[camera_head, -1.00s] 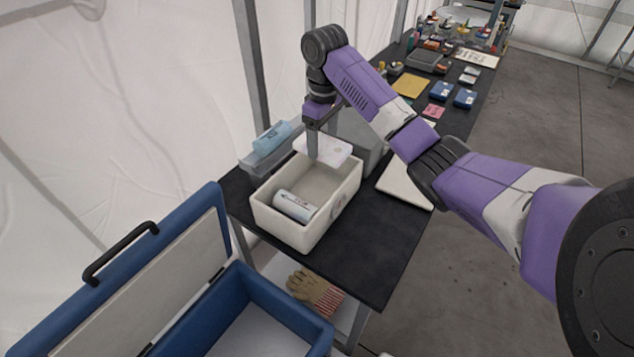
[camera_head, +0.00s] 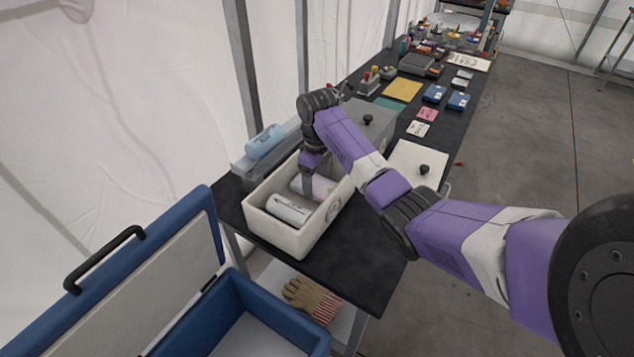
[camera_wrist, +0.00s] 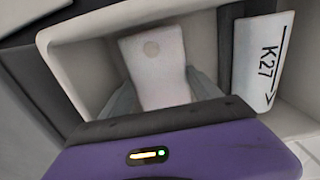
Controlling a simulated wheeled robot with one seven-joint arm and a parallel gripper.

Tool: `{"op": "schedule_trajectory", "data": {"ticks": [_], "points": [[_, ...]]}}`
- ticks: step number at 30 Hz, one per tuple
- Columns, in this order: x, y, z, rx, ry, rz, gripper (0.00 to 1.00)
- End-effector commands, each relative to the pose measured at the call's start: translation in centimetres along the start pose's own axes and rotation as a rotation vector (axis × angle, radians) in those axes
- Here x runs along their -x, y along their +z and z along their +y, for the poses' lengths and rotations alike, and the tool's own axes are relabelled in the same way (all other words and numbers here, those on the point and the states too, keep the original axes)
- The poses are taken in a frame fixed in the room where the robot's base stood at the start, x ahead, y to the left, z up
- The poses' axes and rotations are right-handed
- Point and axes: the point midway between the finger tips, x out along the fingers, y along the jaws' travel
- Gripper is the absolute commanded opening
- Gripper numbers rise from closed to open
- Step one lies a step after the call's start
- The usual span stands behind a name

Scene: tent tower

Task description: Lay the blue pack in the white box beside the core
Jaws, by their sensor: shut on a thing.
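The white box (camera_head: 272,228) stands open on the near end of the black table. The core (camera_head: 288,210), a white cylinder, lies inside along the near side; the wrist view shows its K27 label (camera_wrist: 262,60). My gripper (camera_head: 307,190) reaches down into the box, shut on a pale, whitish pack (camera_wrist: 157,60) with a faint round spot. The pack looks white, not blue. It is beside the core with a gap between them. Whether it touches the box floor I cannot tell. The fingers (camera_wrist: 163,90) grip its two sides.
A light blue roll (camera_head: 265,141) lies on a grey holder behind the box. Two blue packs (camera_head: 435,93) (camera_head: 458,102) lie farther along the table. A grey lidded box (camera_head: 372,122) and a white lid (camera_head: 415,165) are close to the arm. A blue cooler (camera_head: 262,310) stands open in front.

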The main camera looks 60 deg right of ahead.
Motion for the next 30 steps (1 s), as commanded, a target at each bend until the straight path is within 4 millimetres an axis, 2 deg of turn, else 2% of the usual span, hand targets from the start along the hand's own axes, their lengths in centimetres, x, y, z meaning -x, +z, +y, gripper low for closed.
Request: {"op": "schedule_trajectory", "data": {"ticks": [3,14,15,16,25,30], "points": [[-0.7,0.0,0.1,-0.001,0.001,0.002,0.18],[-1.0,0.0,0.0,-0.001,0.001,0.001,0.18],[-1.1,0.0,0.0,-0.001,0.0,0.001,0.76],[-1.1,0.0,0.0,-0.001,0.0,0.001,0.81],[-1.0,0.0,0.1,-0.001,0.001,0.001,0.81],[0.1,-0.1,0.1,0.0,0.001,0.003,0.81]]}}
